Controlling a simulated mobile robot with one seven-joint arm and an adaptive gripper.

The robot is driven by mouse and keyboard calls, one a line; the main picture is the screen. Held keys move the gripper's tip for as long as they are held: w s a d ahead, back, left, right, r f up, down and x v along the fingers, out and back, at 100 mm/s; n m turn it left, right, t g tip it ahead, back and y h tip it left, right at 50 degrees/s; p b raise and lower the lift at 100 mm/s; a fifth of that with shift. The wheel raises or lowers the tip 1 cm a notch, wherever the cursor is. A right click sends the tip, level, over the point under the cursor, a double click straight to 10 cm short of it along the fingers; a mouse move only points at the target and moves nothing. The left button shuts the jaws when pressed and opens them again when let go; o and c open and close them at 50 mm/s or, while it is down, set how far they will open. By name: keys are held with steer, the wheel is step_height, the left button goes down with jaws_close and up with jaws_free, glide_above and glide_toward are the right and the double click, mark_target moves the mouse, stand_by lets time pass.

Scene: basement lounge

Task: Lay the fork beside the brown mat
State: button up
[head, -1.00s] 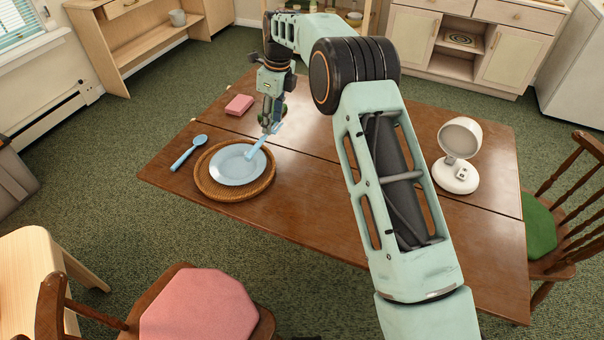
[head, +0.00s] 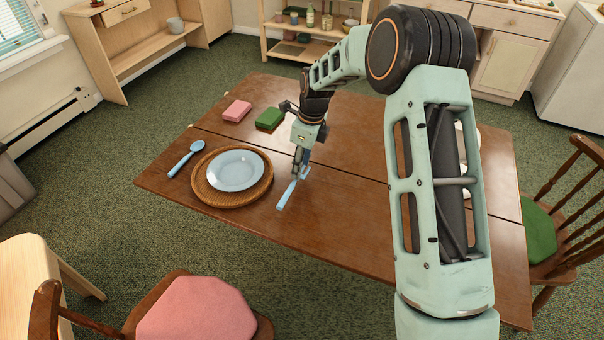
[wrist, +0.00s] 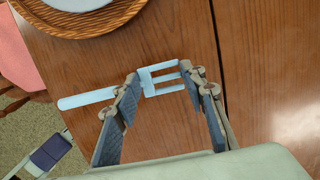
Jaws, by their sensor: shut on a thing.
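The light blue fork (head: 287,195) is in my gripper (head: 301,166), to the right of the round brown woven mat (head: 234,203). In the wrist view, my gripper (wrist: 160,76) is shut on the fork's head, and the fork's handle (wrist: 86,99) sticks out to the left. The fork is clear of the mat, over bare table; I cannot tell whether it touches the wood. The mat's edge (wrist: 90,33) shows at the upper left of the wrist view. A light blue plate (head: 236,169) sits on the mat.
A light blue spoon (head: 184,159) lies left of the mat on the wooden table (head: 335,215). A pink block (head: 237,111) and a green block (head: 270,118) lie behind the mat. The table in front of the fork is bare.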

mark_target(303, 171)
steer(key=shift+s+d+f, duration=0.15)
steer(key=shift+f, duration=1.6)
steer(key=shift+f, duration=0.2)
steer(key=o, duration=1)
steer(key=shift+r, duration=0.1)
steer(key=r, duration=0.4)
steer(key=d+r, duration=0.1)
steer(key=r, duration=0.7)
steer(key=shift+s+d, duration=0.3)
steer(key=shift+d, duration=0.05)
